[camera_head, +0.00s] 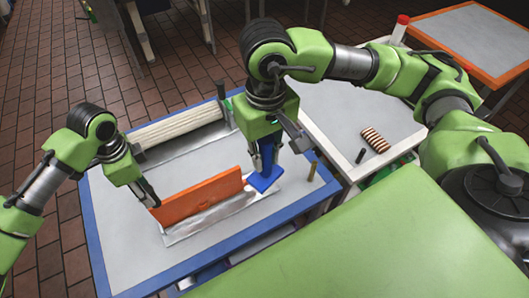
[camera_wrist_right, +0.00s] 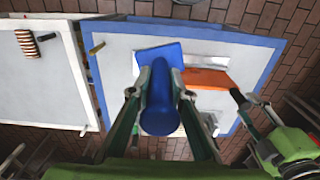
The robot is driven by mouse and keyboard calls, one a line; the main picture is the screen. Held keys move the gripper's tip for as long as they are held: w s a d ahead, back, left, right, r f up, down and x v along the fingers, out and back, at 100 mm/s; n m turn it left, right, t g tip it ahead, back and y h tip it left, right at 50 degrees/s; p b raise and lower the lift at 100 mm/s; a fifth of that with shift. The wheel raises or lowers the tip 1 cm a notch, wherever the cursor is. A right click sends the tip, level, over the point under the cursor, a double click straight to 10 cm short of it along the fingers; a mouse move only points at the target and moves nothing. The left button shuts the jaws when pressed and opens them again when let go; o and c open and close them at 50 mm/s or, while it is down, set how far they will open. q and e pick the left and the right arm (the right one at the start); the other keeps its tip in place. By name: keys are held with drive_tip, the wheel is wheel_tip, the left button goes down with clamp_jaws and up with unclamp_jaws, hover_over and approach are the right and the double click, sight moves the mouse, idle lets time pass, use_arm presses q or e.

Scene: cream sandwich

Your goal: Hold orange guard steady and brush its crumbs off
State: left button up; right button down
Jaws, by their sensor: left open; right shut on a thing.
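The orange guard (camera_head: 195,201) stands on edge as a long panel on a shiny metal tray (camera_head: 200,225); it also shows in the right wrist view (camera_wrist_right: 205,78). My left gripper (camera_head: 152,200) is open at the guard's left end; I cannot tell whether its fingers straddle the panel. It also shows in the wrist view (camera_wrist_right: 240,97). My right gripper (camera_head: 266,168) is shut on a blue brush (camera_head: 262,184), whose round handle (camera_wrist_right: 160,105) and flat head (camera_wrist_right: 158,52) show in the wrist view. The brush is at the guard's right end. I cannot make out crumbs.
The work table has a blue rim (camera_head: 92,235). A white ribbed roller (camera_head: 180,122) lies behind the guard. A small brown peg (camera_head: 312,172) stands at the table's right. A white side table holds a striped item (camera_head: 375,140) and a dark cylinder (camera_head: 360,156).

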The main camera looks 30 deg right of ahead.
use_arm(q)
drive_tip(key=f, duration=0.6)
drive_tip(key=shift+w+f, duration=0.3)
drive_tip(key=shift+w, duration=0.1)
drive_tip(key=shift+s+f, duration=0.2)
drive_tip(key=shift+f, duration=0.45)
drive_tip(key=shift+w+f, duration=0.1)
clamp_jaws()
unclamp_jaws()
drive_tip(key=shift+c, duration=0.4)
clamp_jaws()
